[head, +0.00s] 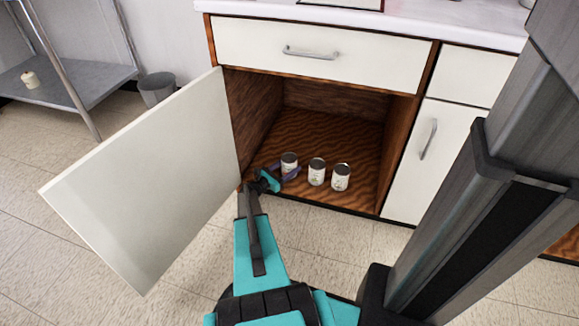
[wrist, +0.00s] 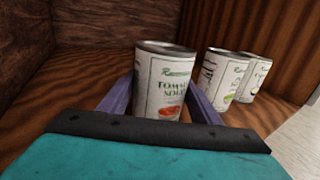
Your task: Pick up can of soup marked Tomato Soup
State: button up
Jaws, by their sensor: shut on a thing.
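The can marked Tomato Soup (wrist: 163,88) stands upright between the two purple fingers of my gripper (wrist: 160,105) in the wrist view. Its label shows a red picture below the words. In the head view it is the leftmost can (head: 289,161) on the cabinet floor, with my gripper (head: 289,174) reaching in from the left front. The fingers are shut on the can. Its lower part is hidden behind the gripper's dark edge in the wrist view. I cannot tell whether it is lifted off the floor.
Two other cans, a middle one (head: 317,172) and a right one (head: 341,177), stand to the right. The cabinet door (head: 145,180) is open at the left. The cabinet floor (head: 335,130) is clear behind the cans. A drawer (head: 320,52) is above the opening.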

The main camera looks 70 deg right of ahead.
aim_at(289, 160)
jog(key=shift+r+p, duration=0.45)
jog(key=shift+r, duration=0.4)
notch_tip(289, 160, up, 2)
jog(key=shift+r+p, duration=0.1)
jog(key=shift+p, duration=0.4)
jog(key=s+p+v, duration=0.1)
jog(key=p+v, duration=0.1)
jog(key=v, duration=0.5)
jog(key=s+a+r+p+v, duration=0.1)
jog(key=s+v, duration=0.1)
jog(key=v, duration=0.6)
jog(key=shift+a+p, duration=0.4)
jog(key=shift+a, duration=0.15)
jog(key=shift+r, duration=0.1)
